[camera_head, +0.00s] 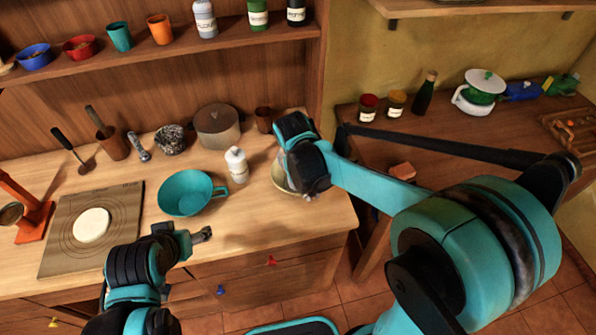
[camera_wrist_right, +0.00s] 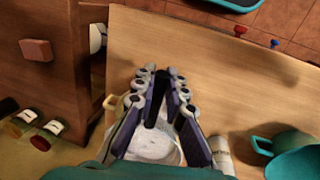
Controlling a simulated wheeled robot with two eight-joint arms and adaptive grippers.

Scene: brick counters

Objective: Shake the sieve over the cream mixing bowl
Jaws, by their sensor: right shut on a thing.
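My right gripper (camera_head: 297,180) is over the right end of the wooden counter and hides much of what is under it. In the right wrist view its fingers (camera_wrist_right: 166,98) are closed around a dark handle (camera_wrist_right: 163,82), which I take to be the sieve's. A pale, grainy round surface (camera_wrist_right: 155,146) shows beyond the fingers, probably the sieve with white contents. The cream mixing bowl (camera_head: 280,178) stands below the right gripper, mostly hidden. Whether sieve and bowl touch is unclear. My left gripper (camera_head: 193,239) is at the counter's front edge, away from both; its jaw opening is unclear.
A teal bowl with a handle (camera_head: 183,195) and a white bottle (camera_head: 236,166) stand left of the cream bowl. A board (camera_head: 125,205) with a dough disc (camera_head: 91,225) lies further left. The front strip between board and cream bowl is mostly clear.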

